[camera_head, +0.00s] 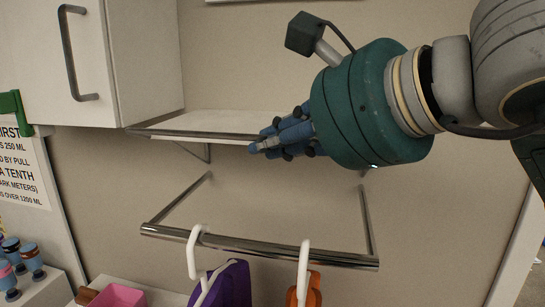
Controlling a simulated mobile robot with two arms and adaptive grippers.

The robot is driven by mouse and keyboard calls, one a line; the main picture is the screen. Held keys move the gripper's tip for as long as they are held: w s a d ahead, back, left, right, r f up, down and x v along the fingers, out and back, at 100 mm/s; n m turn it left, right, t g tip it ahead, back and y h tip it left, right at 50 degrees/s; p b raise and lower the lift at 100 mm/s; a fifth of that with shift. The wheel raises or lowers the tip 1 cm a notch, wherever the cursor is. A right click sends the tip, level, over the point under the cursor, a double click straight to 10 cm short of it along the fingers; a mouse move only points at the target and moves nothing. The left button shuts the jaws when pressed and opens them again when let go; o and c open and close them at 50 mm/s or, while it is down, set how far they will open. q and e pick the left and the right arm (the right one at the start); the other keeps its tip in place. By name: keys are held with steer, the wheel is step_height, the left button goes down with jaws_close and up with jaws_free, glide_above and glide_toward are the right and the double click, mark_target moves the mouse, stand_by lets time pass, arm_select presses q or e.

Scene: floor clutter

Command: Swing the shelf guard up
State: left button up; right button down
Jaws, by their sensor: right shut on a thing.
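A white wall shelf (205,120) juts out beside the cabinet. A thin metal bar, which looks like the shelf guard (185,134), runs along its front edge, low and level with the board. My right gripper (268,142), with blue fingers on a teal body, comes in from the right and is shut at the right part of this bar. The fingers and body hide the bar's right end and the grip itself. My left gripper is not in view.
Below the shelf, a metal rail (260,247) sticks out from the wall, with white hooks (304,262) carrying a purple item (234,285) and an orange item (311,292). A white cabinet (145,60) with a handle (69,60) stands left. A pink box (118,296) sits below.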

steer(key=shift+w+d+r+m+g+p, duration=0.1)
steer(key=shift+w+r+m+g+p, duration=0.15)
steer(key=shift+r+m+g+p, duration=0.4)
steer(key=shift+w+d+r+m+g+y+p, duration=0.3)
steer(key=shift+w+r+m+g+p, duration=0.35)
steer(key=shift+g+p, duration=0.7)
steer(key=shift+w+d+r+m+g+y+p, duration=0.2)
steer(key=shift+w+r+m+g+y+p, duration=0.15)
steer(key=shift+w+m+g+p, duration=0.8)
steer(key=shift+w+d+r+m+g+y+p, duration=0.3)
steer(key=shift+w+r+m+g+p, duration=0.2)
steer(key=shift+g+p, duration=1.05)
steer(key=shift+g, duration=0.3)
steer(key=c, duration=1.9)
jaws_free()
steer(key=shift+o, duration=0.9)
